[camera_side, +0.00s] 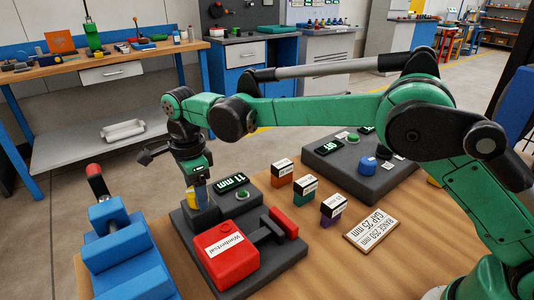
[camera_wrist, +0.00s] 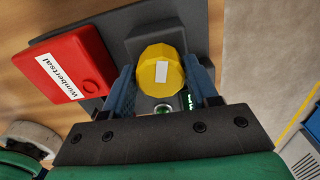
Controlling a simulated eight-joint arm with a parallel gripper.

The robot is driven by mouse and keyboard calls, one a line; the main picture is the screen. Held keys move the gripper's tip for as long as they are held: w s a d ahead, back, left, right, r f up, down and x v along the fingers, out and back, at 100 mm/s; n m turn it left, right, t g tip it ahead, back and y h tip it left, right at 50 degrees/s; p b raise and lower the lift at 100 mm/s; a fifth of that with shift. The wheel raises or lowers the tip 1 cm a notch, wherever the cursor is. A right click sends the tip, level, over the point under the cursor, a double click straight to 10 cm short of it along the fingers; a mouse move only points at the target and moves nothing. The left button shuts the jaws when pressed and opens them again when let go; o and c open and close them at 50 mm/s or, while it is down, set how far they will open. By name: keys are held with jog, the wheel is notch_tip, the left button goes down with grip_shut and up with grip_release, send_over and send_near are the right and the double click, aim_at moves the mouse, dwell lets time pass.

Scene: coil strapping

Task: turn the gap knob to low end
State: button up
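The yellow knob (camera_wrist: 161,70) carries a white mark and shows between my gripper's two blue fingers in the wrist view. In the side view only a sliver of the knob (camera_side: 201,195) shows under my gripper (camera_side: 195,186). My gripper points down, with a finger against each side of the knob, and appears shut on it. The knob sits on a dark grey unit (camera_side: 183,228). The display (camera_side: 230,182) beside it reads 11 mm. Whether this is the gap knob is not labelled in view.
A red block (camera_side: 226,252) lies on the same unit, close to the knob. Another grey unit (camera_side: 345,170) has a blue knob (camera_side: 368,165). A blue stepped fixture (camera_side: 118,243) is at left.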

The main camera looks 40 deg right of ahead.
grip_shut()
jog(key=shift+n, duration=0.3)
